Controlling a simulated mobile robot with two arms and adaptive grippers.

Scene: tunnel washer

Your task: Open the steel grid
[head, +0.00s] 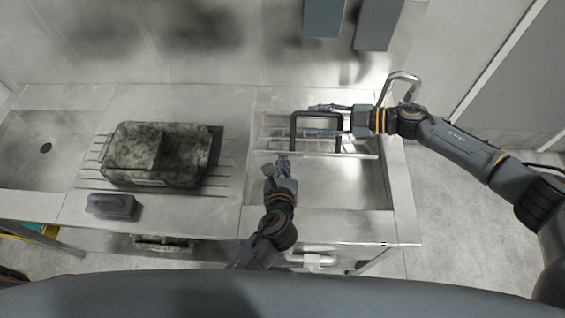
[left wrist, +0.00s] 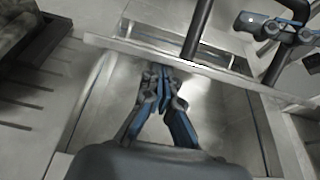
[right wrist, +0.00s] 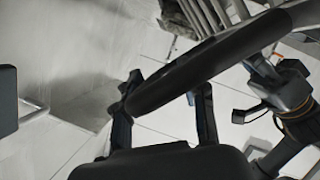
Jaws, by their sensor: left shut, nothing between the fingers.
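The steel grid (head: 360,153) lies across the back part of the right-hand sink; its front bar (left wrist: 115,46) crosses the left wrist view. A black U-shaped handle (head: 293,130) stands up from it. My right gripper (head: 318,120) is at the handle from the right, its fingers apart; in the right wrist view the thick dark handle bar (right wrist: 205,62) passes close in front of the fingers. Whether they touch it I cannot tell. My left gripper (head: 282,160) is shut and empty by the grid's front bar; its closed fingertips show in the left wrist view (left wrist: 155,78).
A dark mottled bin (head: 130,165) sits on the ribbed drainboard at left, with a grey block (head: 112,205) before it. A faucet (head: 403,76) stands behind the sink at right. The front of the sink (head: 340,192) is empty.

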